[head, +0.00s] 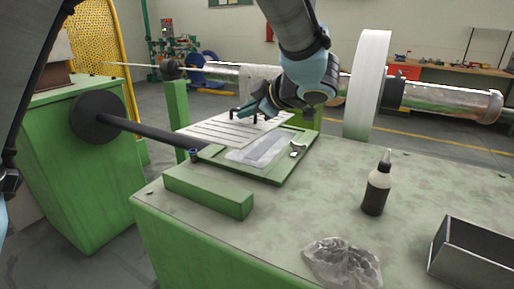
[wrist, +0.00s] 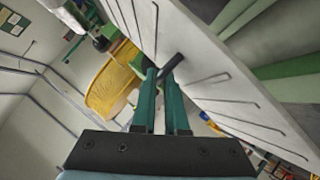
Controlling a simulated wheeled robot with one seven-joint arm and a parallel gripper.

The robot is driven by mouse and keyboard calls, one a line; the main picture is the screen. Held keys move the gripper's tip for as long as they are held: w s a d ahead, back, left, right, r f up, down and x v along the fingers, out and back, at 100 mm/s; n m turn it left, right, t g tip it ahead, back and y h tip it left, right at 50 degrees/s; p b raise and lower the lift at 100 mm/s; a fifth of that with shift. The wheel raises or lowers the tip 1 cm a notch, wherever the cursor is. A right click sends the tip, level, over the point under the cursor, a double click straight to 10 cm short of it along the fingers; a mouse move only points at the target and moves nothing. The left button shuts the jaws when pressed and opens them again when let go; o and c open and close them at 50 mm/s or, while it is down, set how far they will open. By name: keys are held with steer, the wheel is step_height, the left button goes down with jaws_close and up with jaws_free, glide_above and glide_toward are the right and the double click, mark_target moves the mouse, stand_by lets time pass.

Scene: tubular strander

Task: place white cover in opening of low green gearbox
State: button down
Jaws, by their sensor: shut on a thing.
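The white cover (head: 215,133) is a flat pale plate with dark slots. My gripper (head: 256,113) is shut on a small dark handle on its face, which also shows in the wrist view between my green fingertips (wrist: 166,78). In the wrist view the cover (wrist: 205,92) runs diagonally across the picture. In the head view it hangs above the left rear part of the opening (head: 262,150) in the low green gearbox (head: 215,224). The cover is apart from my view of the opening's front and right rim, and hides its far left part. Whether it touches the rim cannot be told.
On the gearbox top stand a green block (head: 208,192), a dark bottle (head: 377,186), a clear bag (head: 342,262) and an open metal box (head: 472,255). A small metal item (head: 298,147) lies at the opening's right rim. A dark shaft (head: 150,134) enters from the left.

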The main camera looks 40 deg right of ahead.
steer(key=b, duration=0.3)
glide_above(266, 146)
steer(key=shift+f+n+t+h, duration=0.3)
steer(key=shift+f+h, duration=0.1)
steer(key=shift+f, duration=0.45)
steer(key=shift+d+f, duration=0.2)
steer(key=shift+f, duration=0.15)
steer(key=shift+w+f+p, duration=0.1)
steer(key=shift+f+p, duration=1.1)
steer(key=shift+f, duration=3.35)
steer(key=c, duration=0.9)
jaws_free()
steer(key=shift+f, duration=0.2)
steer(key=shift+c, duration=0.2)
steer(key=shift+r, duration=0.15)
steer(key=b+v, duration=0.2)
steer(key=v, duration=1)
steer(key=shift+r+b, duration=0.1)
steer(key=shift+b, duration=0.25)
